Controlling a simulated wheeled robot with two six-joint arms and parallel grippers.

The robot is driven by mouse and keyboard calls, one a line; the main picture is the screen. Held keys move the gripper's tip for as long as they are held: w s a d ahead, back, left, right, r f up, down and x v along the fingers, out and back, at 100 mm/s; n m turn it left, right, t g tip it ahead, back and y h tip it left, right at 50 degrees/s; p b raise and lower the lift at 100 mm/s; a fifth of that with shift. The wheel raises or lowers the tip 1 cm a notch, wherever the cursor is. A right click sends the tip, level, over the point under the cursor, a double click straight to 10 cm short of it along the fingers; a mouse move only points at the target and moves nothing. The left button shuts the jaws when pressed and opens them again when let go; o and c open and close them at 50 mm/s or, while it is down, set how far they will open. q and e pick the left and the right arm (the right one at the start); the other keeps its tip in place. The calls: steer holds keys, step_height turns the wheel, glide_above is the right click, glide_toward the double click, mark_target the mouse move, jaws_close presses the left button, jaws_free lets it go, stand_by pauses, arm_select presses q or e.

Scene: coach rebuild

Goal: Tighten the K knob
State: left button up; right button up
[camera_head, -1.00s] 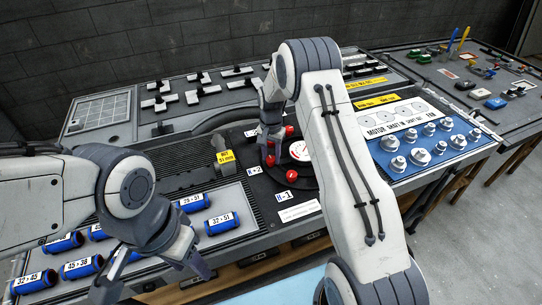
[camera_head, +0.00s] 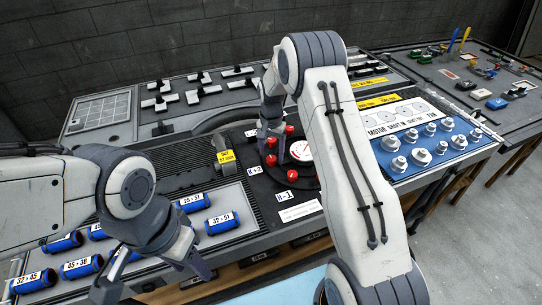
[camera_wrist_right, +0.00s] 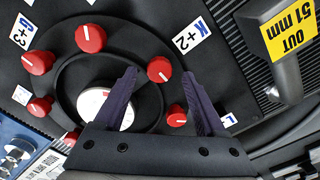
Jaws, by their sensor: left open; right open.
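The K knob (camera_wrist_right: 160,69) is red and sits on a black round dial plate beside the K+2 label (camera_wrist_right: 192,35). In the head view the same knob (camera_head: 271,160) shows near its label (camera_head: 254,170). My right gripper (camera_wrist_right: 160,74) is open, with one fingertip on each side of the K knob in the wrist view. Contact cannot be told. In the head view the right gripper (camera_head: 272,152) is over the dial. My left gripper (camera_head: 157,280) is open and empty at the lower left, over the bench's front edge.
Other red knobs ring the dial, one (camera_wrist_right: 90,38) at the top and one (camera_wrist_right: 176,115) close to the right finger. A yellow-tagged handle (camera_wrist_right: 287,75) stands beside the plate. Blue cylinders (camera_head: 222,223) lie at left. Metal knobs (camera_head: 421,156) stand on a blue panel at right.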

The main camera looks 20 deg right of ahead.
mark_target(271, 158)
step_height(271, 158, up, 8)
steer(key=b, duration=0.1)
steer(key=shift+r, duration=0.25)
steer(key=shift+a, duration=0.1)
